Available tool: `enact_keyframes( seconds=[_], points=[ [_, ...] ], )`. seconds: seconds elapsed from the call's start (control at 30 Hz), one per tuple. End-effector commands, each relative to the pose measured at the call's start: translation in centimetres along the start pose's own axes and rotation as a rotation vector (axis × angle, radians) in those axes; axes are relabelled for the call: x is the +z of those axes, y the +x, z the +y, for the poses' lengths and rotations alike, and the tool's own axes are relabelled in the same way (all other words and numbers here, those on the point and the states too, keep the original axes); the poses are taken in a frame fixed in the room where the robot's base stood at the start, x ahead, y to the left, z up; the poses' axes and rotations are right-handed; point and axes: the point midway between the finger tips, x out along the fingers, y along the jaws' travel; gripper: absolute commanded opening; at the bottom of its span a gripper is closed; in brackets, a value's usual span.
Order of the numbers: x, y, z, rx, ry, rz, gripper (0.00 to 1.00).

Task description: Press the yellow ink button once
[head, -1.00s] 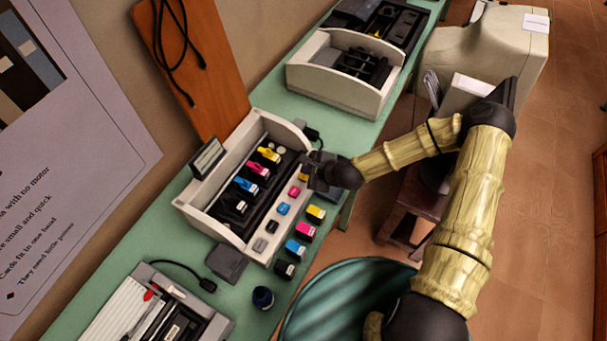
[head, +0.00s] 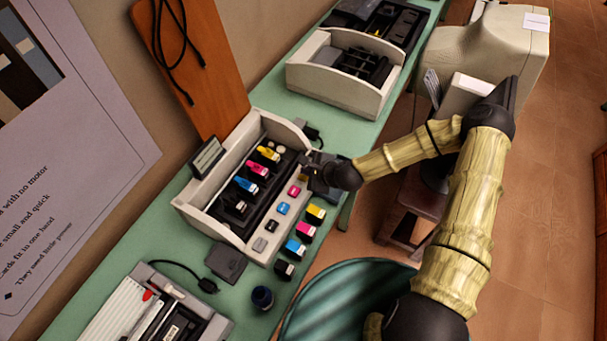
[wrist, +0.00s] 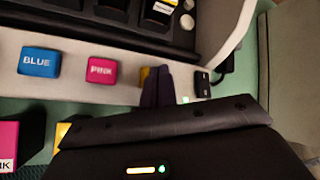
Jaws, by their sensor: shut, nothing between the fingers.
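The yellow button (wrist: 145,75) is the last in the row on the printer's pale front ledge, right of the pink button (wrist: 102,70) and the blue button (wrist: 39,61) in the wrist view. My gripper (wrist: 158,88) is shut and empty. Its dark fingers are at the yellow button and hide most of it; only a yellow sliver shows on their left. I cannot tell whether they touch it or whether it is pressed in. In the head view, my gripper (head: 308,169) is at the far end of the button row, with the yellow button (head: 303,177) partly covered.
The open printer (head: 188,203) holds coloured cartridges. Loose ink boxes, including a yellow one (head: 316,214), stand along its front on the green table (head: 152,223). A teal round seat (head: 340,300) is below the table.

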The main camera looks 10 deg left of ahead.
Motion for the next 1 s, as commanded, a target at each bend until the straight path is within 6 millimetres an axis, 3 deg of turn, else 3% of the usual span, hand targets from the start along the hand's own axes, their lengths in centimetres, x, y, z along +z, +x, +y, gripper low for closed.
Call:
enact_keyframes(
  seconds=[1.0],
  points=[
    [-0.44,0.58,0.41,0.000,0.000,0.000,0.00]
  ],
)
